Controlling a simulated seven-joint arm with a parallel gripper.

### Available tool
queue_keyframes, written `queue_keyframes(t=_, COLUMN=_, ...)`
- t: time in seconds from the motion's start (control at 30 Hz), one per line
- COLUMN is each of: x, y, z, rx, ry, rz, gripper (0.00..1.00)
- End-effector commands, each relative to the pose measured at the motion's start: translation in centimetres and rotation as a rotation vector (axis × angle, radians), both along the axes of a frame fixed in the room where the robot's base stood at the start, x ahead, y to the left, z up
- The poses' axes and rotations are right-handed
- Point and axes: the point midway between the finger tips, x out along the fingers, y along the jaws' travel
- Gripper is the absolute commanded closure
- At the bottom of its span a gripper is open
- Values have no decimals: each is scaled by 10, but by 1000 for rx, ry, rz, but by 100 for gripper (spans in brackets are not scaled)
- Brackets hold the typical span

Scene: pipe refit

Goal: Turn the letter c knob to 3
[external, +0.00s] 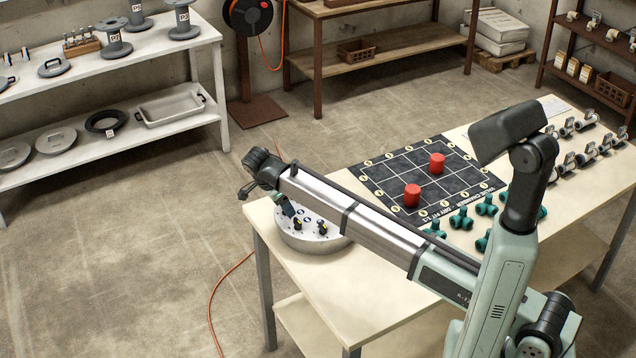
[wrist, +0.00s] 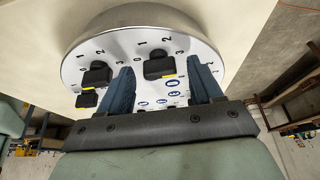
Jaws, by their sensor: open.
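A round grey panel (external: 318,245) with a white face sits at the near left end of the table; it also shows in the wrist view (wrist: 72,68). One black knob (wrist: 159,65) with a yellow mark stands just beyond and between my fingertips. A second black knob (wrist: 97,73) is left of my left finger, and a third (wrist: 88,98) is below it. Numbers ring the knobs. Blue oval labels show between my fingers, but I cannot read their letters, so I cannot tell which knob is c. My gripper (wrist: 162,76) is open and empty over the panel.
A black grid mat (external: 401,181) with two red cylinders (external: 412,195) lies on the table beyond my arm. Teal pipe fittings (external: 461,219) and grey valves (external: 569,162) stand to the right. The panel is close to the table's left edge.

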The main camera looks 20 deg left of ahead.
Motion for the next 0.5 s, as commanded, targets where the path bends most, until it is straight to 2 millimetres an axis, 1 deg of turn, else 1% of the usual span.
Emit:
queue_keyframes(t=0.17, x=-1, y=2, z=4, rx=1, ry=-1, rz=0, gripper=35)
queue_keyframes(t=0.27, x=-3, y=5, z=13, rx=1, ry=-1, rz=1, gripper=35)
queue_keyframes(t=0.37, x=-8, y=9, z=27, rx=1, ry=-1, rz=1, gripper=35)
queue_keyframes(t=0.5, x=-15, y=17, z=53, rx=3, ry=-1, rz=1, gripper=35)
